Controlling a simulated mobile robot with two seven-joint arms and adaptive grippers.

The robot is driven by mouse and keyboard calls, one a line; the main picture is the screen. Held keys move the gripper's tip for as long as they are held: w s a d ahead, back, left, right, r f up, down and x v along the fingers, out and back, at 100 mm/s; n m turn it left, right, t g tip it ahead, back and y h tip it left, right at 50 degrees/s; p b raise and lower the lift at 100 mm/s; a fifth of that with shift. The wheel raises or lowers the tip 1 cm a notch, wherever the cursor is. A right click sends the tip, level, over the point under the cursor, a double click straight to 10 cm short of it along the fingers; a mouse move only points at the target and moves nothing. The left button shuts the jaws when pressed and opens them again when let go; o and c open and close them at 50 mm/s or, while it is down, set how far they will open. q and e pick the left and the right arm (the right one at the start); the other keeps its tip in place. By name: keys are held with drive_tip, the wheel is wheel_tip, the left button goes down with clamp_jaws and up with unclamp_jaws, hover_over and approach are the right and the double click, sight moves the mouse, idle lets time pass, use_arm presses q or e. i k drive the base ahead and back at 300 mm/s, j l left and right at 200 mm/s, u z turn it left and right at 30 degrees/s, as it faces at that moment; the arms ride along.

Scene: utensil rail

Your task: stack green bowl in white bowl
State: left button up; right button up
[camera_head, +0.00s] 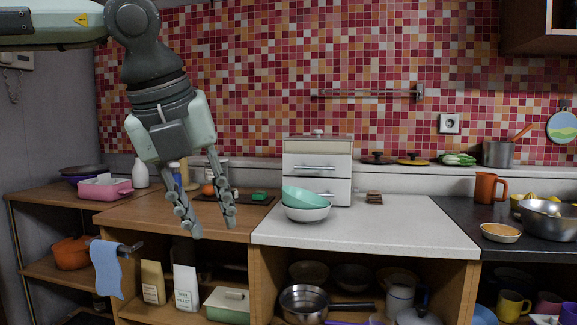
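The green bowl (304,197) sits tilted in the white bowl (306,213), its left side higher than its right. The white bowl stands upright on the white counter, near its left edge and in front of a small white drawer unit. My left gripper (212,232) hangs to the left of the bowls, fingers pointing down, over the front of the wooden counter. Its fingers are apart with nothing between them, and it does not touch the bowls. My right gripper is not in view.
The white drawer unit (317,163) stands behind the bowls. The white counter (400,234) is clear to the right of the bowls. An orange mug (486,188) and a metal bowl (548,222) stand farther right.

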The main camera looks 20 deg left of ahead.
sight(294, 197)
drive_tip(key=i+j, duration=0.15)
drive_tip(key=i, duration=0.3)
drive_tip(key=i+j, duration=0.2)
drive_tip(key=i, duration=0.25)
drive_tip(key=i+j, duration=0.15)
drive_tip(key=i, duration=0.3)
